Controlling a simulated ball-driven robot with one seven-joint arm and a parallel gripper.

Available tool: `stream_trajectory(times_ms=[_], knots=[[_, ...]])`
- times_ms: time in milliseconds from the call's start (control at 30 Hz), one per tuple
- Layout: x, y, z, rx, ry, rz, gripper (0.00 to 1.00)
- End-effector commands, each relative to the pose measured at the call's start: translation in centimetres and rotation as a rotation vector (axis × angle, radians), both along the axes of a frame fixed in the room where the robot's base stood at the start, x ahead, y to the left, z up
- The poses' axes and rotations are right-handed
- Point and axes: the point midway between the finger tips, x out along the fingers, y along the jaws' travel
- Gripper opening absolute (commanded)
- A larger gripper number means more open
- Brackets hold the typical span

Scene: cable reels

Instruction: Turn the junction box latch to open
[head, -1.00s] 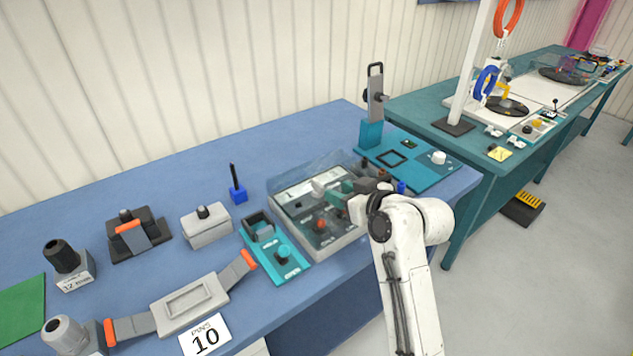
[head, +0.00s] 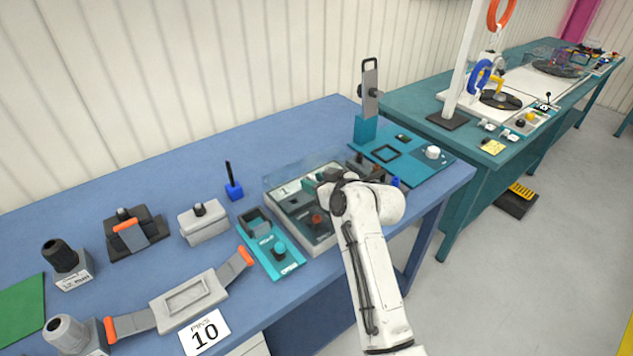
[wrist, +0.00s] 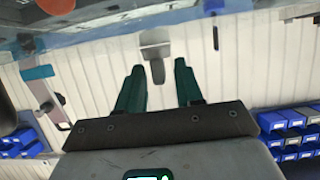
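The junction box (head: 326,244) is a light grey box with a clear cover on the blue bench in the head view. Dark parts and a red knob (head: 316,219) show inside it. My gripper (wrist: 158,66) is open in the wrist view, its two green fingers apart. A grey tab (wrist: 156,50), which looks like the latch, hangs between and just beyond the fingertips; I cannot tell whether they touch it. In the head view my wrist is over the right part of the box and hides the fingers and the latch.
A teal board (head: 410,172) with an upright metal piece (head: 370,88) stands behind right. A blue holder (head: 233,190) is behind left. Blue bins (wrist: 290,122) line the wall.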

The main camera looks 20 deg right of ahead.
Motion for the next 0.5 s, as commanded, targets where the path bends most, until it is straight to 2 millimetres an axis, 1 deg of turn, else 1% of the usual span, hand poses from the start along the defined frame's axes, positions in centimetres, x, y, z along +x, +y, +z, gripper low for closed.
stream_trajectory(times_ms=[33, 333, 367, 500], knots=[[-0.01, 0.00, 0.00, 0.000, 0.000, 0.000, 0.31], [-0.03, -0.01, -0.03, 0.000, 0.001, 0.000, 0.02], [-0.04, -0.01, -0.04, 0.000, 0.001, 0.000, 0.00], [-0.05, -0.02, -0.11, 0.000, 0.002, 0.000, 0.00]])
